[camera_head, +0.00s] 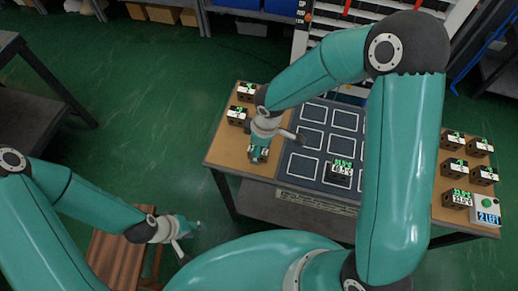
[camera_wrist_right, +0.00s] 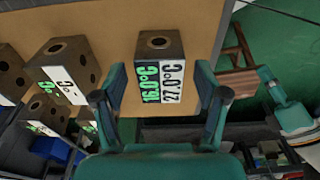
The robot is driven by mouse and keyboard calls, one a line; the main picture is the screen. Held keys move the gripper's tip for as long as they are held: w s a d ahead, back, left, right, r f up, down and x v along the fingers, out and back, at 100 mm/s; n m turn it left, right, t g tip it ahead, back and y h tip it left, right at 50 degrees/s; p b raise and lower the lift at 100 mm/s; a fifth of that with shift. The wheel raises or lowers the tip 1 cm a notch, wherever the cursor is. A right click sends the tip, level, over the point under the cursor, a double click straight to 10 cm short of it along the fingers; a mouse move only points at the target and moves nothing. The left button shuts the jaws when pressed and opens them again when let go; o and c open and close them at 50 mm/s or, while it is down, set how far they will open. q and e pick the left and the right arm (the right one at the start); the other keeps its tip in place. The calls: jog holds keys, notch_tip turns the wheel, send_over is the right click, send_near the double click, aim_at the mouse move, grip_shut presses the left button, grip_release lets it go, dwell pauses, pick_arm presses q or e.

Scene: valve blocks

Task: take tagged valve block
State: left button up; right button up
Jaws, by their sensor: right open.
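Dark valve blocks with lit temperature tags stand on the table (camera_head: 226,150). One block (camera_wrist_right: 160,50), tagged 16.0°C and 27.0°C, is between the spread fingers of my right gripper (camera_wrist_right: 160,90) in the right wrist view; I cannot tell whether they touch it. In the head view my right gripper (camera_head: 259,152) points down over the table's left part and largely hides that block. Another tagged block (camera_head: 341,174) sits on the dark grid mat (camera_head: 312,138). My left gripper (camera_head: 184,230) is low at the left, away from the table, its fingers too small to read.
Two blocks (camera_head: 242,104) stand at the table's left rear, and several more (camera_head: 466,170) at its right. A box with a green button (camera_head: 486,212) reads "2 LEFT". A wooden stool (camera_head: 115,258) is on the floor at lower left. Most mat squares are empty.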

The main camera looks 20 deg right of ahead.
jog(key=shift+f, duration=0.25)
grip_shut()
jog(key=shift+w+r, duration=0.1)
jog(key=shift+r, duration=0.15)
dwell(0.3)
